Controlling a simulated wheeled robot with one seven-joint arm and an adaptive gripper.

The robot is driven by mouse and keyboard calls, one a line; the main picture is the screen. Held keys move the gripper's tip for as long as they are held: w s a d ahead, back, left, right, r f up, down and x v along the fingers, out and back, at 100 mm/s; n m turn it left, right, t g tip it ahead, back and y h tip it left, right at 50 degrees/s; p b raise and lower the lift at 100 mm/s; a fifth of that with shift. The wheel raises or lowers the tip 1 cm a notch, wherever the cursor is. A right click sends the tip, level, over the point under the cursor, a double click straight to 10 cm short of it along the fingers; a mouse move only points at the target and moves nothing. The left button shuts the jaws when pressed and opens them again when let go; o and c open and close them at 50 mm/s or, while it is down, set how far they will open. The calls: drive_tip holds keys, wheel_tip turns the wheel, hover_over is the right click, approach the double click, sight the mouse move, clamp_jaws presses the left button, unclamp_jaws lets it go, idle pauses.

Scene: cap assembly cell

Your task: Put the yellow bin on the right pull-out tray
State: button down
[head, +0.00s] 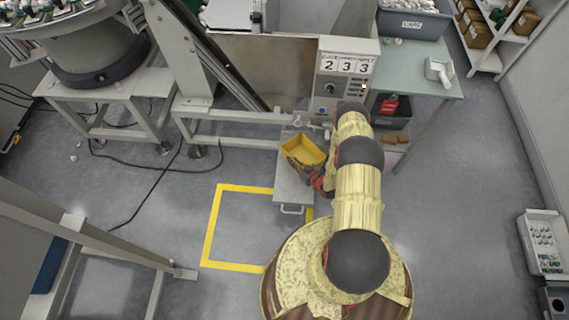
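The yellow bin (304,148) is at the far part of a grey pull-out tray (291,190), below the machine frame. The bin looks open-topped and empty, and is turned at an angle to the tray. I cannot tell whether it rests on the tray or is held just above it. The tray juts out towards me, with a handle at its near end. My gripper (306,166) is at the bin's near side, close against it. Its fingers are small and partly hidden, so I cannot tell whether they are closed on the wall.
The control panel (343,80) reading 233 stands behind the bin. A green-topped table (425,70) with a CAPS bin (412,22) is at the back right. A yellow floor outline (212,225) lies left of the tray. A black cable crosses the left floor.

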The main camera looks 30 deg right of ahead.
drive_tip(key=shift+w+a+f+b, duration=0.3)
drive_tip(key=shift+w+f+b, duration=0.6)
drive_tip(key=shift+w+f, duration=0.6)
drive_tip(key=shift+w+a+f+b, duration=0.25)
drive_tip(key=shift+w+f+b, duration=0.75)
drive_tip(key=shift+f, duration=0.9)
drive_tip(key=shift+w+a+f+b, duration=0.3)
drive_tip(key=shift+w+f+b, duration=0.45)
drive_tip(key=shift+w+f, duration=0.8)
drive_tip(key=shift+s+f, duration=0.15)
drive_tip(key=shift+f, duration=0.1)
drive_tip(key=c, duration=2)
unclamp_jaws()
drive_tip(key=shift+c, duration=0.2)
drive_tip(key=shift+r, duration=0.1)
drive_tip(key=shift+s+r, duration=0.15)
drive_tip(key=shift+s, duration=0.2)
drive_tip(key=p+v, duration=0.4)
drive_tip(key=v, duration=0.7)
drive_tip(key=shift+s+r, duration=0.1)
